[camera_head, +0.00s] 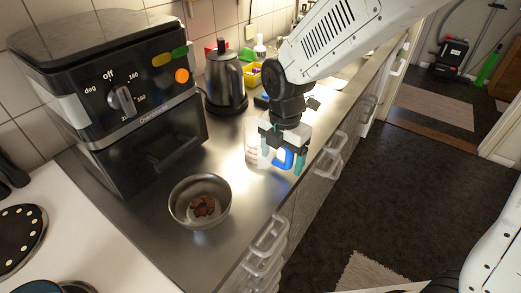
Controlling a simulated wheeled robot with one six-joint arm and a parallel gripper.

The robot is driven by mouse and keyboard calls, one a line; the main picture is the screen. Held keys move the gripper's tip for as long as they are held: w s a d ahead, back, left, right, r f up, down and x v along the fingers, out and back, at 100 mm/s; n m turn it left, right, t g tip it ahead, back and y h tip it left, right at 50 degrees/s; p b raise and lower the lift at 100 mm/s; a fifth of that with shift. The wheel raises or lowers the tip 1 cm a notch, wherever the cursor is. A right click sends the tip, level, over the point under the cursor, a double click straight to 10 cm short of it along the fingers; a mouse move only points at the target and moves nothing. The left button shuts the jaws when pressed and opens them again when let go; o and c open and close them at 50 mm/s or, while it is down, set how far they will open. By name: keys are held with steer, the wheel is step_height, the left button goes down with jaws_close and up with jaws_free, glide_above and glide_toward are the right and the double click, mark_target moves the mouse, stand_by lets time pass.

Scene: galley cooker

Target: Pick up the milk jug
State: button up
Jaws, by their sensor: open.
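The milk jug (252,150) looks like a pale, whitish container on the steel counter (240,205), partly hidden behind my gripper. A blue part (283,159) shows between the fingers; I cannot tell whether it is the jug's handle or another thing. My gripper (283,162) points down over the counter's front edge side, with its teal fingers apart. It is open, close to the jug and overlapping it in the picture. I cannot tell whether the fingers touch it.
A black air fryer (130,130) stands at the left, with a dark kettle (225,80) behind it. A metal bowl (200,222) with brown pieces sits in front. Drawer handles (265,245) stick out along the counter front. The dark floor (370,190) at the right is mostly clear.

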steer(key=c, duration=1.3)
step_height(320, 180, up, 10)
steer(key=shift+r, duration=0.1)
